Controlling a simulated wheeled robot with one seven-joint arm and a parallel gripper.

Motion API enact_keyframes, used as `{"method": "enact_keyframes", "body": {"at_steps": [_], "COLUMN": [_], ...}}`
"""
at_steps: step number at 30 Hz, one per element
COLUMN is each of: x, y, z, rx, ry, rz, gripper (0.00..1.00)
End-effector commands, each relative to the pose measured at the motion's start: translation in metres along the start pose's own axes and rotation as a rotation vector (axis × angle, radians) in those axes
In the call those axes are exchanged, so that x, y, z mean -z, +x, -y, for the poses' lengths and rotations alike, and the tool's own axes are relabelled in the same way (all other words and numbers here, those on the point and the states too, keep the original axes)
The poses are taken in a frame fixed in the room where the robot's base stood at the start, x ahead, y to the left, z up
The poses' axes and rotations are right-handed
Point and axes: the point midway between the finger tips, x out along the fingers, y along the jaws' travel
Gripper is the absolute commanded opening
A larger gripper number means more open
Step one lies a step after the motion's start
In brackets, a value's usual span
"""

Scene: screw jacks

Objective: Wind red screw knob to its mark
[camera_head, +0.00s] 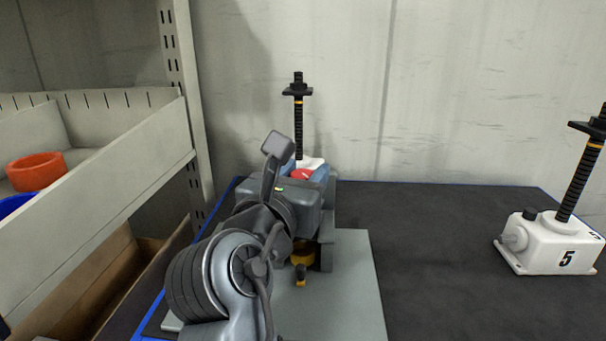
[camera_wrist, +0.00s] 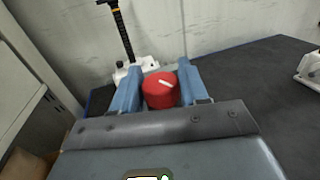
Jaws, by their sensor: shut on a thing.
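My gripper is shut on the knob. In the head view the red knob (camera_head: 302,174) shows only in part, behind my wrist. A white screw jack (camera_wrist: 148,66) with a tall black threaded screw (camera_head: 298,125) stands just behind the knob. A yellow band marks the screw near the black plate at its top. Most of the jack's body is hidden by my arm.
A second white jack marked 5 (camera_head: 550,243) stands at the right on the dark mat (camera_head: 440,260). A shelf (camera_head: 100,185) with an orange ring (camera_head: 36,171) is close on the left. The wall is just behind the jack. The mat between the jacks is clear.

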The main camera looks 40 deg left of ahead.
Motion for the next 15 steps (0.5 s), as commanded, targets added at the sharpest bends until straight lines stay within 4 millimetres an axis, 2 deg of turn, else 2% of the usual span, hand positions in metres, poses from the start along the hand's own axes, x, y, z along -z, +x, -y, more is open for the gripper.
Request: {"method": "enact_keyframes", "body": {"at_steps": [1,5,15], "x": [0.0000,0.0000,-0.0020], "y": [-0.0001,-0.0001,0.0003], "z": [-0.0001,-0.0001,0.0014], "rx": [0.000,0.000,-0.039], "ry": [0.000,0.000,0.000], "rz": [0.000,0.000,-0.001], "gripper": [0.26,0.14,0.13]}}
